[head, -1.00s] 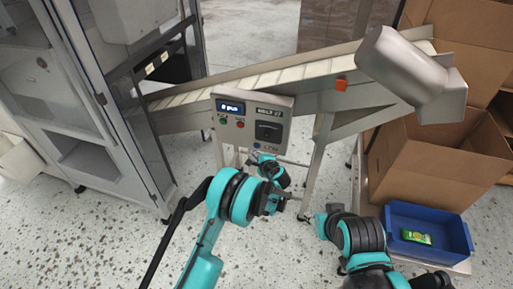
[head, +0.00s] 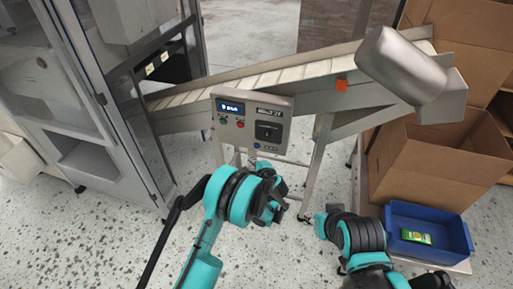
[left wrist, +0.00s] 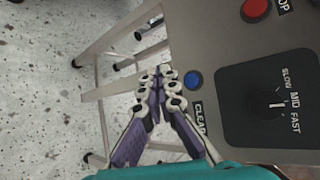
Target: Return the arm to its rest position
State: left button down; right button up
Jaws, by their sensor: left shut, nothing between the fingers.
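My left arm (head: 240,197) reaches up from the bottom of the head view, bent, with its wrist in front of the belt control panel (head: 252,122). My left gripper (left wrist: 160,82) is shut and empty in the left wrist view. Its fingertips appear beside the blue CLEAR button (left wrist: 193,79) at the panel's edge; I cannot tell the exact gap. In the head view the wrist largely hides the gripper. My right arm (head: 360,238) is folded at the lower right, and its gripper does not show.
The inclined conveyor (head: 270,82) runs behind the panel on metal legs. A glass-doored cabinet (head: 95,95) stands left. At right are a cardboard box (head: 435,175) and a blue bin (head: 447,232) holding a green-yellow packet (head: 416,238). Speckled floor (head: 110,235) is open at lower left.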

pick_arm(q)
jog(key=s+a+r+n+g, duration=0.2)
jog(key=s+a+r+n, duration=0.2)
jog(key=a+r, duration=0.5)
jog(key=s+a+r+n+g+h, duration=0.1)
jog(key=s+a+r+n, duration=0.2)
jog(key=s+r, duration=0.35)
jog(key=s+a+r+n+g+h, duration=0.1)
jog(key=s+a+r+n, duration=0.25)
jog(key=s+r, duration=0.3)
jog(key=s+a+f+n+h, duration=0.1)
jog(key=s+n, duration=0.5)
jog(key=s, duration=1.4)
jog(key=shift+s+a+f+n+g+h, duration=0.2)
jog(key=shift+s+a+n+g+h, duration=0.15)
jog(key=shift+a+h, duration=0.45)
jog(key=shift+w+d, duration=0.1)
jog(key=shift+d, duration=0.05)
